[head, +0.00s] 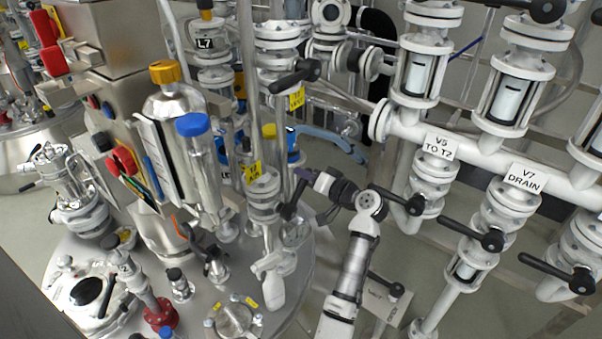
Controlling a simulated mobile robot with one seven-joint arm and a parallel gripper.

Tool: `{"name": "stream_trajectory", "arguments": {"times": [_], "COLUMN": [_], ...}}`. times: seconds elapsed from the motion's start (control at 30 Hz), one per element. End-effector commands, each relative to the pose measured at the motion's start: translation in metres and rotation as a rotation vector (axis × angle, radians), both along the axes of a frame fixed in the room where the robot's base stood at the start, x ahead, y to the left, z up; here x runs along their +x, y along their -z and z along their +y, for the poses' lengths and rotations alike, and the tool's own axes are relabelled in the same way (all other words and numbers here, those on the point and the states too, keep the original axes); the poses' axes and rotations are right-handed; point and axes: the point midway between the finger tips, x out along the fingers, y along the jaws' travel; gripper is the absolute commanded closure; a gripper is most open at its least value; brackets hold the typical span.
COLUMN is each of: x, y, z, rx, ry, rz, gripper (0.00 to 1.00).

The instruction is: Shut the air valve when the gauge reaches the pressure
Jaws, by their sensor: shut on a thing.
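My gripper (308,178) is at the end of my white arm, right of the centre of the head view. It points left and is shut on the upper end of a black valve lever (292,200). The lever slants down beside a white flanged fitting (263,197) on the vessel's lid. A yellow tag (252,171) hangs there; its writing is too small to read. The fingertips are small and dark, so the exact contact is hard to see. I cannot make out a gauge dial or a pressure reading in this view.
A clear cylinder with a blue cap (193,125) and a metal bottle with an orange cap (165,72) stand left of the lever. White piping with black levers and signs, "V5 TO T2" (438,147) and "V7 DRAIN" (525,178), fills the right. Space around my gripper is tight.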

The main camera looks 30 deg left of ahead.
Motion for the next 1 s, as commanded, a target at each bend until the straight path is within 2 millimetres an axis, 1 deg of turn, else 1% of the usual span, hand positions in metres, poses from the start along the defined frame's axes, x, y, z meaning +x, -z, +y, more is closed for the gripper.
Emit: {"name": "stream_trajectory", "arguments": {"times": [0.03, 0.1, 0.4, 0.7, 1.0], "x": [0.007, 0.012, 0.027, 0.032, 0.033], "y": [0.002, 0.008, 0.035, 0.061, 0.076], "z": [-0.003, -0.004, -0.006, -0.006, -0.006], "rx": [0.009, 0.018, 0.058, 0.089, 0.106], "ry": [0.011, 0.011, 0.012, 0.010, 0.010], "rz": [0.044, 0.110, 0.389, 0.618, 0.743], "gripper": [1.00, 1.00, 1.00, 1.00, 1.00]}}
